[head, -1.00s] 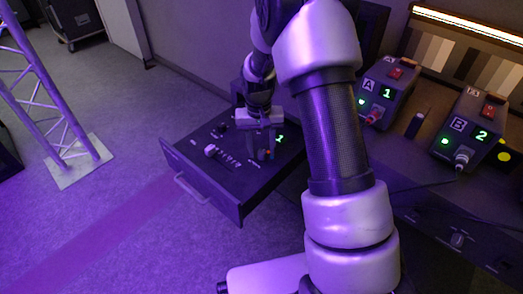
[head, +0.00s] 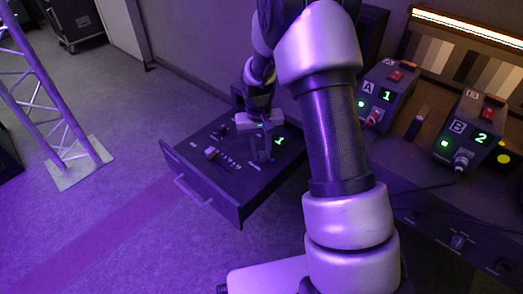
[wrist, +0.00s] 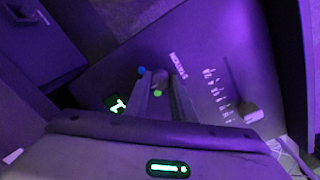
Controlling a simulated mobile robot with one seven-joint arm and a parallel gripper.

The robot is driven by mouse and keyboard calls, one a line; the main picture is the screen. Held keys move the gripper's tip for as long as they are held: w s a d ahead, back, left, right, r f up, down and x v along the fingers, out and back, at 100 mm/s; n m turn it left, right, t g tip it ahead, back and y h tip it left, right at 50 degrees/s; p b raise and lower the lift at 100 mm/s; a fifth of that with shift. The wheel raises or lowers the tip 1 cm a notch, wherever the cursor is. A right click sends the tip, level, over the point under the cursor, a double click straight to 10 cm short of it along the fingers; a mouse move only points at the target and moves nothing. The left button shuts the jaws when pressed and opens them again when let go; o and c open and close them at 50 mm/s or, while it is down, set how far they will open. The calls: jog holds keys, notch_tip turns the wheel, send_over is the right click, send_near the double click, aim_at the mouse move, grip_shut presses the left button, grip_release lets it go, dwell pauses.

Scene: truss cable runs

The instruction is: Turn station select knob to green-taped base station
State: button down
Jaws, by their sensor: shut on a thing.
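My gripper (head: 262,150) points down at the control panel in the pulled-out drawer (head: 190,165). In the wrist view its fingers (wrist: 163,100) are closed around the station select knob, which they almost wholly hide. A blue mark (wrist: 141,70) and a green mark (wrist: 158,93) show beside the fingertips. A lit green "1" display (wrist: 116,103) is on the panel and also shows in the head view (head: 280,141). Base station A (head: 384,94) reads 1 and base station B (head: 466,130) reads 2. I cannot make out green tape on either.
A pale slider or knob (wrist: 249,112) and a row of white labels lie on the panel beside the gripper. A truss tower (head: 50,110) stands on the floor at left. My arm crosses the middle of the head view. Open floor lies left of the drawer.

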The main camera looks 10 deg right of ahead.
aim_at(260, 156)
jog(key=n+p, duration=0.1)
jog(key=n, duration=0.4)
jog(key=shift+r, duration=0.1)
jog(key=shift+n+p, duration=0.8)
jog(key=shift+n, duration=1.2)
jog(key=c, duration=1.5)
grip_release()
jog(key=r+p, duration=0.1)
jog(key=r, duration=0.4)
jog(key=r+p, duration=0.1)
jog(key=r, duration=0.5)
jog(key=r+p, duration=0.1)
jog(key=r, duration=0.5)
jog(key=shift+s+a+r, duration=0.15)
jog(key=shift+s+a, duration=0.15)
